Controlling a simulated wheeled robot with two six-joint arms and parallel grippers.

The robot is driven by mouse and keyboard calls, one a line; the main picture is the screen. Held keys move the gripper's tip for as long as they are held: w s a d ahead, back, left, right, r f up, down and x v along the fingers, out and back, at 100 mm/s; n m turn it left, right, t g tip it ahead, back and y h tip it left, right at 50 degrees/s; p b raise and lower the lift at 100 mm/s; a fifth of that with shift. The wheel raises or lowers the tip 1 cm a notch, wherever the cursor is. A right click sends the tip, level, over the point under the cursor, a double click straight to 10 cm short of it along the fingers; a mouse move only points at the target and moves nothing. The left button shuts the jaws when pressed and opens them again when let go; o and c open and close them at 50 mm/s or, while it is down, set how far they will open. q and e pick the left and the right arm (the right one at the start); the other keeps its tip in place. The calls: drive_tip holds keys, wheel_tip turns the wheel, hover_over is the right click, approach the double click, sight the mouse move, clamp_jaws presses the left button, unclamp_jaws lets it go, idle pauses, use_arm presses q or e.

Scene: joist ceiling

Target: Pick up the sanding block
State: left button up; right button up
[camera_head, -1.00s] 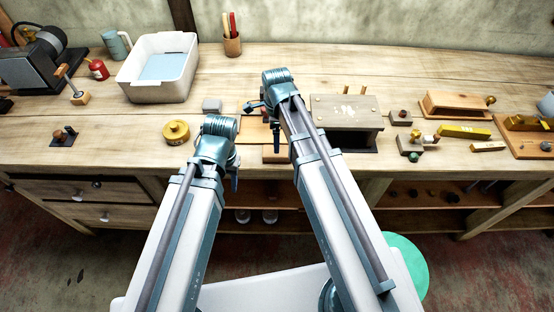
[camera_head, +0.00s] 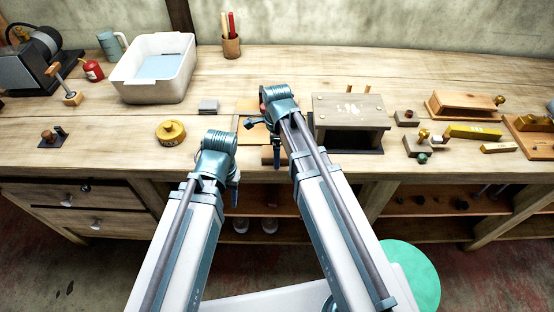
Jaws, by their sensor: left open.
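A small grey block (camera_head: 208,107), which looks like the sanding block, lies on the workbench (camera_head: 110,120) between the white tub and the wooden boards. My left gripper (camera_head: 233,192) is at the bench's front edge, nearer to me than the grey block and apart from it. It is open, mostly hidden behind its own wrist, with only a dark blue part showing. My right gripper (camera_head: 264,138) is over the boards, right of the grey block. Its wrist covers much of it, and I cannot tell its jaw state.
A white tub (camera_head: 152,88) stands behind the grey block. A yellow tin (camera_head: 171,132) is front left of it. A wooden board (camera_head: 250,108) lies to its right, then a grey-topped wooden box (camera_head: 350,112). The bench is clear around the tin.

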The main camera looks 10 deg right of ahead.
drive_tip(key=c, duration=1.2)
drive_tip(key=shift+r, duration=0.15)
drive_tip(key=shift+r+p, duration=0.9)
drive_tip(key=shift+p, duration=0.2)
wheel_tip(320, 180, up, 2)
drive_tip(key=shift+r+p, duration=0.1)
drive_tip(key=shift+p, duration=0.95)
drive_tip(key=s+d, duration=0.3)
drive_tip(key=d, duration=0.1)
drive_tip(key=s+d, duration=0.4)
drive_tip(key=s+d+p, duration=0.1)
drive_tip(key=s+d, duration=0.2)
drive_tip(key=d, duration=0.1)
drive_tip(key=shift+s+r, duration=0.35)
drive_tip(key=shift+r, duration=0.05)
